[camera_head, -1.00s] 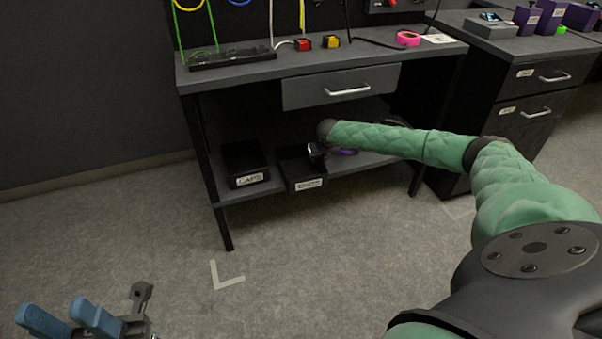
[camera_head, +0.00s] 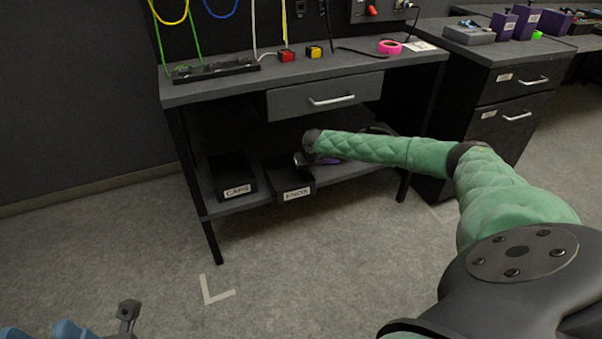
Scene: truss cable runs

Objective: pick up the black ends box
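The black ends box (camera_head: 284,190), with a white ENDS label on its front, sits on the lower shelf of the workbench. My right arm reaches in from the right, and its gripper (camera_head: 303,160) is at the box's back right rim. Its fingers are small, dark and partly hidden by the wrist, so I cannot tell whether they touch or grip the box.
A black caps box (camera_head: 232,182) stands left of the ends box on the shelf (camera_head: 234,206). A purple item (camera_head: 330,160) lies partly behind my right forearm. The drawer (camera_head: 325,95) and benchtop overhang the shelf. The floor in front is clear.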

